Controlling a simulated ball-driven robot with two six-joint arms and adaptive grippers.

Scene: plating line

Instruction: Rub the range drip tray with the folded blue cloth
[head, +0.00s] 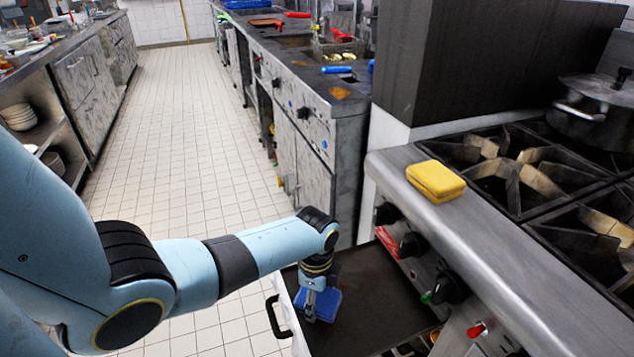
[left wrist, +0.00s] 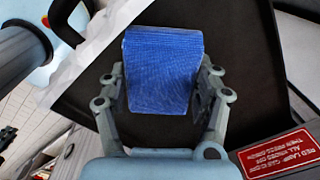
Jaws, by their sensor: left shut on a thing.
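The folded blue cloth (head: 325,302) is held in my left gripper (head: 318,290), over the left part of the dark drip tray (head: 375,290). The tray is pulled out below the range front. In the left wrist view the blue cloth (left wrist: 160,70) sits between both fingers of my left gripper (left wrist: 162,90), with the dark tray (left wrist: 235,60) behind it. I cannot tell whether the cloth touches the tray. My right gripper is not in view.
A yellow folded cloth (head: 435,180) lies on the range's front ledge. Control knobs (head: 450,288) line the range front above the tray. A dark pot (head: 595,110) stands on the back burner. The tiled floor (head: 190,130) to the left is clear.

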